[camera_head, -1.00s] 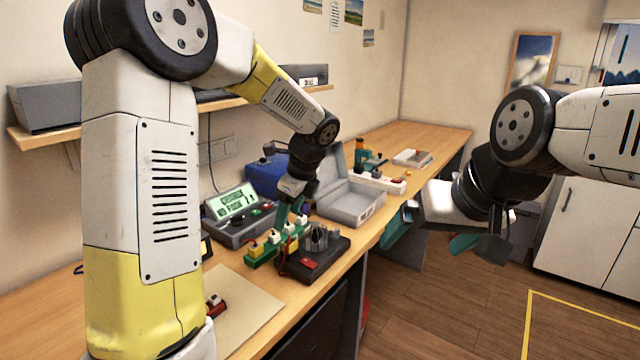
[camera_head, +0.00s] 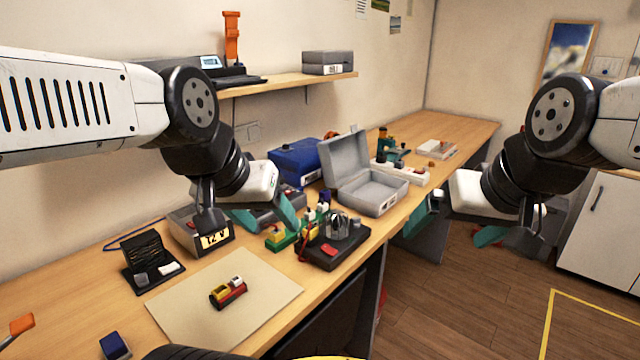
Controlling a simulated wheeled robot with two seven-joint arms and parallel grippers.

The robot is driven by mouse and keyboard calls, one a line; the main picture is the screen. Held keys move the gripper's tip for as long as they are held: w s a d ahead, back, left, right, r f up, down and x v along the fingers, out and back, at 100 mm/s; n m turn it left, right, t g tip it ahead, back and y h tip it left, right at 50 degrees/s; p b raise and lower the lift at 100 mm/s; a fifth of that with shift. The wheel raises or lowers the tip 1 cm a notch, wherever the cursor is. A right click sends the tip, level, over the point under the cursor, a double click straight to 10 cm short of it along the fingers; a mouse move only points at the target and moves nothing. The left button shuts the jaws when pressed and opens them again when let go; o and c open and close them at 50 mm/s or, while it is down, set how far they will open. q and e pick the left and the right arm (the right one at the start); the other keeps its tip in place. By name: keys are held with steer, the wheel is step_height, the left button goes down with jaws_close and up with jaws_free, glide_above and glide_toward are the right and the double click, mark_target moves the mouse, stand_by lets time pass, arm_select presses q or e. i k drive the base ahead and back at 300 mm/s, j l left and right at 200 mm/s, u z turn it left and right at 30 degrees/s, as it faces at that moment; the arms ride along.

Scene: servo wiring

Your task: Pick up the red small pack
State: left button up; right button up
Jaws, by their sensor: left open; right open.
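A small red block (camera_head: 228,294) with yellow and white pieces on it lies on a beige mat (camera_head: 180,315) on the bench. A second small red piece (camera_head: 329,249) sits on a black board with a grey clamp. I cannot tell for sure which one is the red pack. My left gripper (camera_head: 265,215) is open with teal fingertips, behind and above the mat, near the green block row. My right gripper (camera_head: 455,226) is open and empty beyond the bench's right edge.
An open grey case (camera_head: 372,188) and a blue box (camera_head: 297,160) stand behind. A shelf (camera_head: 290,88) hangs on the wall.

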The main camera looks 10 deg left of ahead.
mark_target(224, 294)
steer(key=k+j+u, duration=0.15)
steer(key=u, duration=0.25)
steer(key=k+j+u, duration=0.15)
steer(key=j+u, duration=0.2)
